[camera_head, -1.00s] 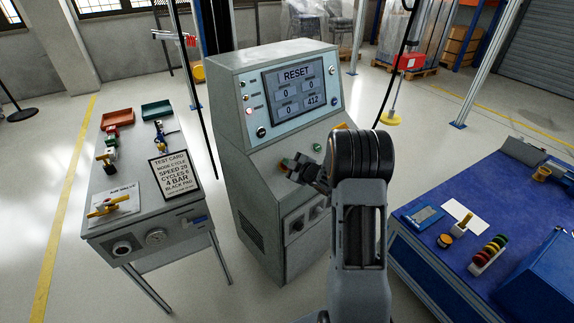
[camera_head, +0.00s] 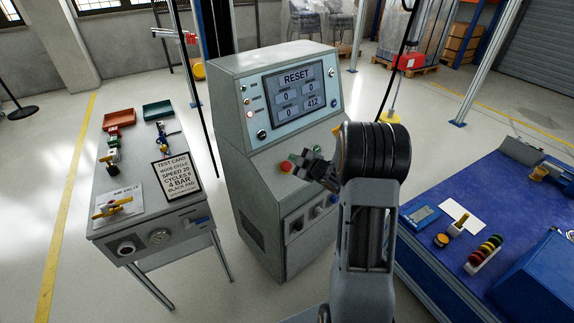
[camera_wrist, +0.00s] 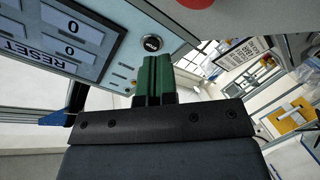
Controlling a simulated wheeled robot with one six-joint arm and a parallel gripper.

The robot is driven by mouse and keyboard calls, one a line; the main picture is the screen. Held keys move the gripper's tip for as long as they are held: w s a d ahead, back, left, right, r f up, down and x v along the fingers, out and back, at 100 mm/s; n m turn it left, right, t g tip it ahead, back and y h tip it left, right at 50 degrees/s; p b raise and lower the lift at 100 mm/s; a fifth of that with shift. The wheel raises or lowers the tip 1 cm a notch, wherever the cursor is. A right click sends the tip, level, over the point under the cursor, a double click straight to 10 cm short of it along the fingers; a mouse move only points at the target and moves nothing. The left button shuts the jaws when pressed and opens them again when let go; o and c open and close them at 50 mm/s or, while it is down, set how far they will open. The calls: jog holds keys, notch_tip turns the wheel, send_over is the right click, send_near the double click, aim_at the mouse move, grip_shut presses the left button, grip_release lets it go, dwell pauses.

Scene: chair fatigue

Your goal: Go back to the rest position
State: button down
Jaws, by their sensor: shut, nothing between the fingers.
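My gripper (camera_head: 297,166) hangs in the air in front of the grey control console (camera_head: 262,175), just above its sloping button panel. Its fingers are shut with nothing between them. In the wrist view the closed green-lit fingers (camera_wrist: 155,80) point toward the console's screen panel, which shows "RESET" and is seen tilted. In the head view the console screen (camera_head: 300,92) reads RESET with zeros and 412. A red button (camera_head: 287,167) on the sloping panel shows beside the fingertips; I cannot tell whether they touch.
A grey bench (camera_head: 150,222) with a test card (camera_head: 176,176), red and green trays and a yellow-handled valve (camera_head: 112,206) stands left. A blue-topped table (camera_head: 425,240) with small parts stands right, close to my arm. Open floor lies around the console.

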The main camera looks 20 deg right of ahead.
dwell(0.4)
jog(key=s+d+f+m+g+h, duration=0.4)
jog(key=d+f+m+g+h, duration=0.1)
jog(key=d+f+m+h, duration=0.15)
jog(key=s+a+r+m+g+h, duration=0.1)
jog(key=s+a+m+g+h, duration=0.1)
jog(key=s+m+g, duration=0.35)
jog(key=s+a+r+y, duration=0.1)
jog(key=s+a+r, duration=0.5)
jog(key=s+a, duration=0.2)
jog(key=s+a+r+y, duration=0.2)
jog(key=s+a+r, duration=0.5)
jog(key=s+a, duration=0.2)
jog(key=shift+s+m+g, duration=0.35)
jog(key=shift+s+m, duration=0.05)
jog(key=shift+s, duration=0.45)
